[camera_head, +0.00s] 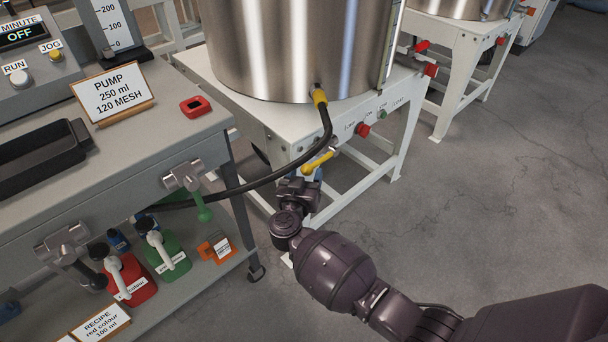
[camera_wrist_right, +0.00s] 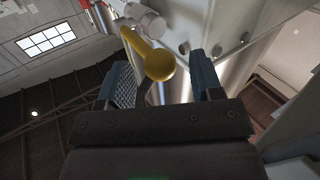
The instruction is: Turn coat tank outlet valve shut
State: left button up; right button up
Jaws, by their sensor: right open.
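A yellow valve lever (camera_head: 318,162) sticks out at the front of the white stand under the large steel tank (camera_head: 300,45). In the right wrist view the lever's rounded yellow end (camera_wrist_right: 160,65) shows between the two blue finger pads. My right gripper (camera_head: 305,180) is just below the lever in the head view. It is open (camera_wrist_right: 162,85), with a finger on each side of the lever end and visible gaps; I cannot tell how deep the lever lies between them. A metal valve body (camera_wrist_right: 145,18) shows at the lever's far end. My left gripper is not in view.
A black hose (camera_head: 327,130) runs from the tank's yellow fitting down past my gripper to the bench. The grey bench (camera_head: 190,130) at left carries a valve with a green lever (camera_head: 203,208). Red (camera_head: 133,280) and green (camera_head: 165,255) jugs stand below. Floor at right is clear.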

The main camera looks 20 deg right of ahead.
jog(key=shift+w+d, duration=0.1)
jog(key=shift+w, duration=0.05)
grip_shut()
dwell(0.4)
